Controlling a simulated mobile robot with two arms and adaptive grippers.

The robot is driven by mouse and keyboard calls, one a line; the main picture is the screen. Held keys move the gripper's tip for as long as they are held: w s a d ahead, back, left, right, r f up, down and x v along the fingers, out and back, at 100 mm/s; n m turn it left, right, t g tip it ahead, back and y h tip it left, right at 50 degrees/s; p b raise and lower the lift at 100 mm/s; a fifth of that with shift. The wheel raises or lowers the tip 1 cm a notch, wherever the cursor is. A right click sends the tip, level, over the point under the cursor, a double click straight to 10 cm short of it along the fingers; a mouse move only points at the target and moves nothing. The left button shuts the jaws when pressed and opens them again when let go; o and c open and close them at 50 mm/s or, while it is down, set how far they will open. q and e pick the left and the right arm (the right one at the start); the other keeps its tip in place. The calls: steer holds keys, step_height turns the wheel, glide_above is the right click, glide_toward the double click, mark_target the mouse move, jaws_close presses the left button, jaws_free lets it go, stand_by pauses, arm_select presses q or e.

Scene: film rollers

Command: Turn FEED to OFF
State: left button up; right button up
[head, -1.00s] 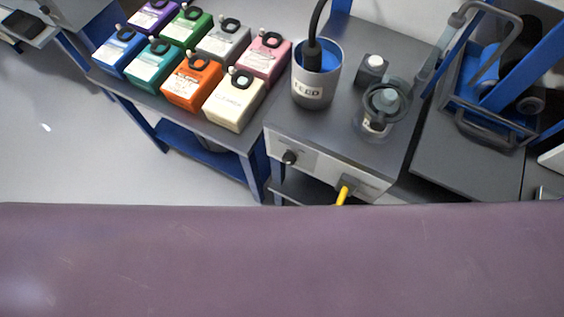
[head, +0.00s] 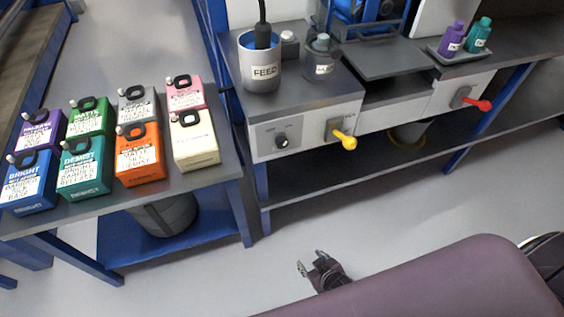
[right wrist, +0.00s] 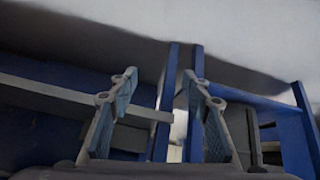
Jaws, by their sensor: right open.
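A FEED cup (head: 261,70), blue inside with a black hose in it, stands on the grey bench. Below it, the white front panel (head: 306,128) carries a black round knob (head: 282,141) and, to its right, a yellow lever (head: 343,139). A red lever (head: 478,103) sits on the panel farther right. Which control is FEED, and its setting, I cannot tell. My right gripper (head: 312,263) is low over the floor in front of the bench, apart from the panel. In the right wrist view its two fingers (right wrist: 160,112) are apart with nothing between them. My left gripper is not in view.
Several coloured jugs (head: 138,153) stand on the left table. Purple and teal bottles (head: 466,37) stand on a tray at the right. A lower shelf (head: 370,152) runs under the panel. The floor in front is open.

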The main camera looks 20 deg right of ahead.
steer(key=w+a+r+t+b, duration=0.2)
steer(key=w+r+t+b, duration=0.15)
steer(key=w+r, duration=0.45)
steer(key=m+t+b, duration=0.1)
steer(key=t+b, duration=0.6)
steer(key=b, duration=0.2)
glide_toward(283, 145)
steer(key=w, duration=0.9)
steer(key=shift+w+a+f, duration=0.1)
steer(key=shift+w, duration=0.05)
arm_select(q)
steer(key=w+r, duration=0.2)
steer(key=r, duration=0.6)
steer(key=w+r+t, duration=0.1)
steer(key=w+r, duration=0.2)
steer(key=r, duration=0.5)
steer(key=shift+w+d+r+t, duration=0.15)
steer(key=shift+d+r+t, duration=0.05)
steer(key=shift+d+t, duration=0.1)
arm_select(e)
steer(key=c, duration=1.2)
